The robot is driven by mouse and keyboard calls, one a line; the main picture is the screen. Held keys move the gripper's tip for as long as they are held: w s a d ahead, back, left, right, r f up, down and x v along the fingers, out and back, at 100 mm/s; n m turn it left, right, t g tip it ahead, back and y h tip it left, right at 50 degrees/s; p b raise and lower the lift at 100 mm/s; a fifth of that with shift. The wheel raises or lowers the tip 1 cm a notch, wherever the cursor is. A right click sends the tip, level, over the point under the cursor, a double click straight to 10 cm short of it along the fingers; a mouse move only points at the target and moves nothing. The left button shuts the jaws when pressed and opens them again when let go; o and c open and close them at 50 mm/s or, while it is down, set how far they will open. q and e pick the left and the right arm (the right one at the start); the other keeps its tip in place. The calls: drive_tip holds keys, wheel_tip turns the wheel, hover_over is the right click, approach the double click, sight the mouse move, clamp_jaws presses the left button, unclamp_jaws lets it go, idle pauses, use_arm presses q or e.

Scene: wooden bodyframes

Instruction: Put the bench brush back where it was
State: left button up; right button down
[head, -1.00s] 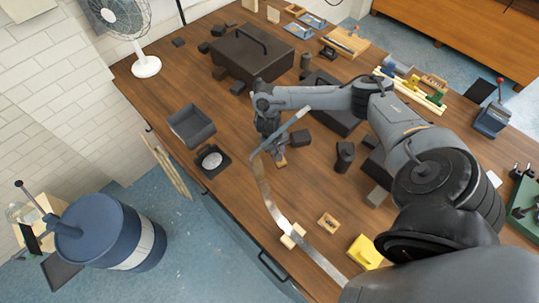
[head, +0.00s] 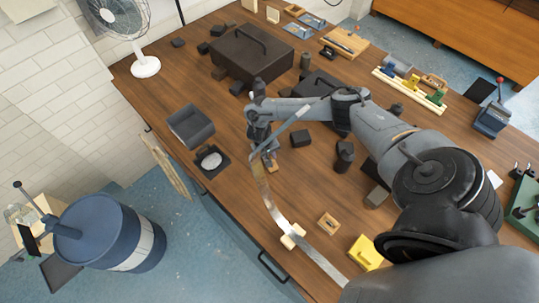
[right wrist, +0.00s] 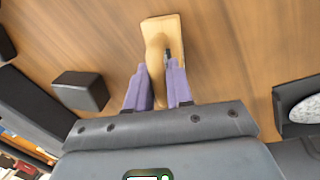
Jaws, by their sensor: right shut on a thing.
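My right gripper (head: 268,157) is over the middle of the wooden table (head: 225,205). In the right wrist view its purple fingers (right wrist: 158,88) are shut on a pale wooden piece, which I take for the bench brush (right wrist: 160,35). Its narrow part lies between the fingers and its wider end points away from the gripper. In the head view only a small bit of it shows under the fingers. I cannot tell whether it touches the table. Its bristles are not clearly seen. My left gripper is not in view.
A dark block (head: 301,138) stands right of the gripper. A dark tray (head: 191,127) and a round-dish holder (head: 212,161) stand left. A curved metal strip (head: 275,212) runs in front, by a pale wooden block (head: 292,237). A yellow block (head: 366,252) is at the front.

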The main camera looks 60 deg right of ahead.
drive_tip(key=shift+f, duration=0.15)
drive_tip(key=c, duration=1)
unclamp_jaws()
drive_tip(key=shift+r, duration=0.4)
drive_tip(key=r, duration=0.3)
drive_tip(key=a+r, duration=0.1)
drive_tip(key=r, duration=0.1)
drive_tip(key=shift+w+r+p, duration=0.1)
drive_tip(key=shift+w+p, duration=0.2)
drive_tip(key=shift+w, duration=0.1)
drive_tip(key=r+p, duration=0.1)
drive_tip(key=r, duration=0.1)
drive_tip(key=r+p, duration=0.1)
drive_tip(key=r, duration=0.1)
drive_tip(key=a+r+p, duration=0.1)
drive_tip(key=r, duration=0.1)
drive_tip(key=shift+w+p, duration=0.3)
drive_tip(key=shift+r, duration=0.1)
